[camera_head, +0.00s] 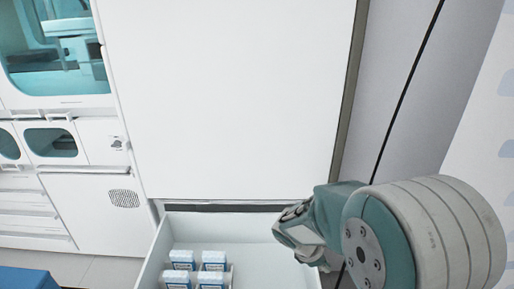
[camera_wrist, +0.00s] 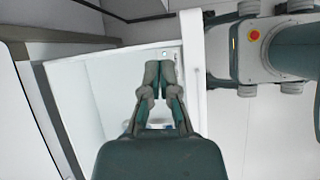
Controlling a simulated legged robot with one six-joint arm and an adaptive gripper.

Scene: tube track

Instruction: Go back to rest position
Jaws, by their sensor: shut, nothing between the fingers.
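My gripper (camera_wrist: 159,68) is shut and empty in the wrist view, its two fingertips together. From that view it lies in front of the open white drawer (camera_wrist: 103,75); I cannot tell the height between them. In the head view my arm comes in from the lower right and hangs over the right part of the drawer (camera_head: 152,262). The fingertips cannot be made out there.
Several small white boxes with blue labels (camera_head: 212,262) stand in the drawer's left part. A tall white cabinet front (camera_head: 225,100) rises behind it. White wall units (camera_head: 90,205) stand at left, with a blue surface (camera_head: 25,281) at lower left.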

